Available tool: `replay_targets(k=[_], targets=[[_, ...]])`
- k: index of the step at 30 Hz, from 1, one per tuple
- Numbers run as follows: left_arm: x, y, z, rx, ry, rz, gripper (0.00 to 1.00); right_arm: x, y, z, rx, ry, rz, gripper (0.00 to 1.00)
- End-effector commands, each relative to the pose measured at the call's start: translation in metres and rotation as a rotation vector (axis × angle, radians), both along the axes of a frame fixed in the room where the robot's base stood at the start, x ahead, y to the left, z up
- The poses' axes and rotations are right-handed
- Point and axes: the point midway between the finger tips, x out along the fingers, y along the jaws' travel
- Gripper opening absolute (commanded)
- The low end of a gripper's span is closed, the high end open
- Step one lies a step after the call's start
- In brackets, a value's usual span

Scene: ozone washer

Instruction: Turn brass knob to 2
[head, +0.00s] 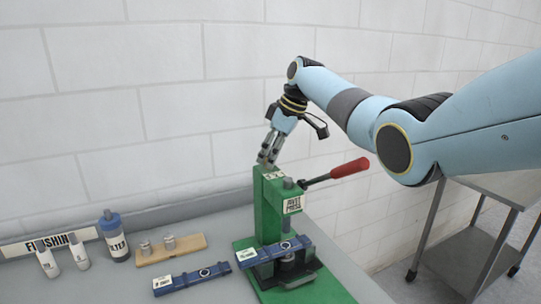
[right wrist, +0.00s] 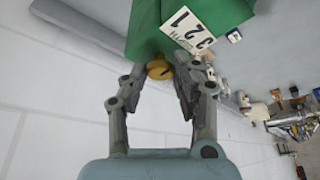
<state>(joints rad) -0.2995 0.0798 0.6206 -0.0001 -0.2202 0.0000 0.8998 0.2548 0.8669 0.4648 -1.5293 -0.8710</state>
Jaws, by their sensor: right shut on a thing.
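The brass knob (right wrist: 159,69) sits on the back of the green arbor press, beside a white plate (right wrist: 188,30) with the numbers 1, 2 and 3. A small dark mark shows on the knob, but I cannot read which number it points to. My right gripper (right wrist: 160,76) is shut on the brass knob, with one finger on either side of it. In the head view, my right gripper (head: 266,160) is at the top rear of the green press (head: 268,205), and the knob is hidden there. My left gripper is out of view.
The press has a red-handled lever (head: 349,168) on its right. Blue bars (head: 190,279) lie at its front and left. A wooden block with metal pieces (head: 171,250), a blue-capped bottle (head: 114,238) and white bottles (head: 47,262) stand farther left. A white brick wall is close behind.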

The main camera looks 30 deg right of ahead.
Motion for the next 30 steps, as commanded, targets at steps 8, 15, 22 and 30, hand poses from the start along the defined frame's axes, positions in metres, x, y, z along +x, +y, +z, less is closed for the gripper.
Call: replay_targets(k=[8,15,22,30], targets=[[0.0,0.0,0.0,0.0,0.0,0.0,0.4,0.0,0.0,0.001,0.0,-0.001,0.0,0.34],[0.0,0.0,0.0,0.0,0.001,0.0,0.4,0.0,0.0,0.0,0.0,0.0,-0.001,0.51],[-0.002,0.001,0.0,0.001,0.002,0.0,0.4,-0.001,-0.002,0.005,0.0,0.0,-0.001,0.51],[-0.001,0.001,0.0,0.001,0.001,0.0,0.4,-0.015,-0.015,0.052,-0.002,-0.005,-0.001,0.51]])
